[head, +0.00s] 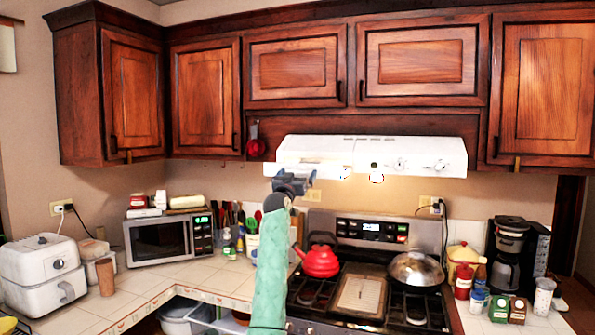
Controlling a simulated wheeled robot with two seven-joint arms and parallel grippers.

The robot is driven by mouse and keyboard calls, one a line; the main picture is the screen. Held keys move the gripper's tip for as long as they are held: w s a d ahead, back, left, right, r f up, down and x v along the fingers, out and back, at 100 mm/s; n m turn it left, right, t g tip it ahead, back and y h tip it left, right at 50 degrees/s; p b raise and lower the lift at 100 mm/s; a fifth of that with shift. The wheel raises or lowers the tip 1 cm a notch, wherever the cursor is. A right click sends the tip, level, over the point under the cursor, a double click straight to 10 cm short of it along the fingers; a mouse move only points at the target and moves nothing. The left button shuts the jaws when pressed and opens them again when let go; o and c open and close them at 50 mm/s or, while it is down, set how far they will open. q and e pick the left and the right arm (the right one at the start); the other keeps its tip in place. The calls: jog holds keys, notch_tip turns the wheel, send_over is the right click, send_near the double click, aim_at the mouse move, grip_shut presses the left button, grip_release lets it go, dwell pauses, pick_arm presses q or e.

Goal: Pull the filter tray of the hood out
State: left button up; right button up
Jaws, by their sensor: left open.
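The white range hood (400,155) hangs under the upper cabinets, above the stove. Its filter tray cannot be made out clearly; a white lower lip shows at the hood's front left, partly behind my gripper. My left gripper (290,173) is at the end of my green-sleeved arm, which rises from the bottom of the view. It is open, at the lower left front of the hood. Whether its fingers touch the hood cannot be told. My right gripper is not in view.
The stove (409,294) below carries a red kettle (321,262), a lidded pan (416,270) and a flat griddle (360,297). A microwave (160,239) and utensils stand on the left counter. A coffee maker (509,251) stands right. The air before the hood's right half is free.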

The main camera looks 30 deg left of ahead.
pick_arm(q)
jog(key=shift+w+r, duration=0.15)
jog(key=shift+w, duration=0.1)
jog(key=shift+w+a, duration=0.1)
jog(key=shift+a, duration=0.1)
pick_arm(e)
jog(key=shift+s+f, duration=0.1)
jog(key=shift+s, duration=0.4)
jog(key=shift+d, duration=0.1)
